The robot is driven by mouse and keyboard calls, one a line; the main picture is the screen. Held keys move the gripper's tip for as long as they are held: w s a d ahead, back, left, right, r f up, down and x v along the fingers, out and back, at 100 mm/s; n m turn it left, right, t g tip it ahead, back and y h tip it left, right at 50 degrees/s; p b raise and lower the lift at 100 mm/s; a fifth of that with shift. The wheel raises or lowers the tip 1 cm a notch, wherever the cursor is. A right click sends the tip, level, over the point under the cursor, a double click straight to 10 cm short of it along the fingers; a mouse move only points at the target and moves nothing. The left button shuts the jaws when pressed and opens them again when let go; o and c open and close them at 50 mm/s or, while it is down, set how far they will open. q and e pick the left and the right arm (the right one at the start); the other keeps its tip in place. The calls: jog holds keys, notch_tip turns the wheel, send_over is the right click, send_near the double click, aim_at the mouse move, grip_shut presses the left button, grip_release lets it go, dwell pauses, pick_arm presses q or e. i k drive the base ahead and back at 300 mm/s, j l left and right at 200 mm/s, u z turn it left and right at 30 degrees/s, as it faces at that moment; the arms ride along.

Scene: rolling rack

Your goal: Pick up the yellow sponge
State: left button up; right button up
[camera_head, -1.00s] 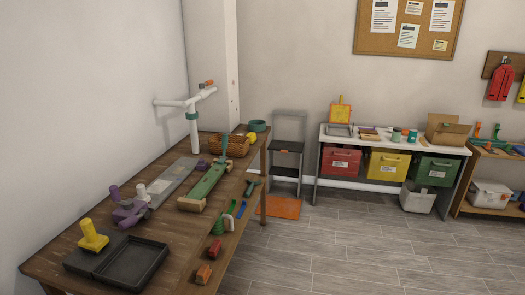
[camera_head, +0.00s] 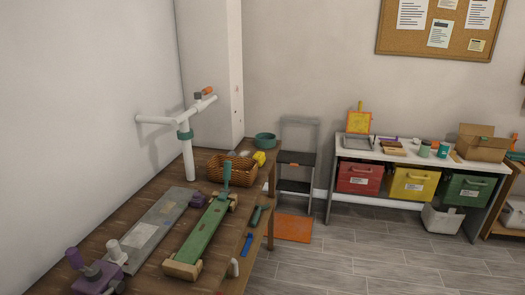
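A small yellow object (camera_head: 259,158) lies at the far end of the wooden workbench (camera_head: 152,190), at the right side of a wicker basket (camera_head: 231,168). It may be the yellow sponge, but it is too small to tell for sure. Part of it is close to the basket's rim, and I cannot tell whether it touches the basket. Neither of my grippers shows in the head view.
A green bowl (camera_head: 265,140) stands behind the basket. A green-topped long tool (camera_head: 203,232), a grey plate (camera_head: 148,230) and a white pipe stand (camera_head: 187,150) occupy the bench. A shelf with coloured bins (camera_head: 359,179) stands right.

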aim_at(260, 156)
jog(key=u, duration=0.25)
jog(key=i+l+u, duration=0.85)
jog(key=k+j, duration=0.05)
jog(key=k, duration=0.05)
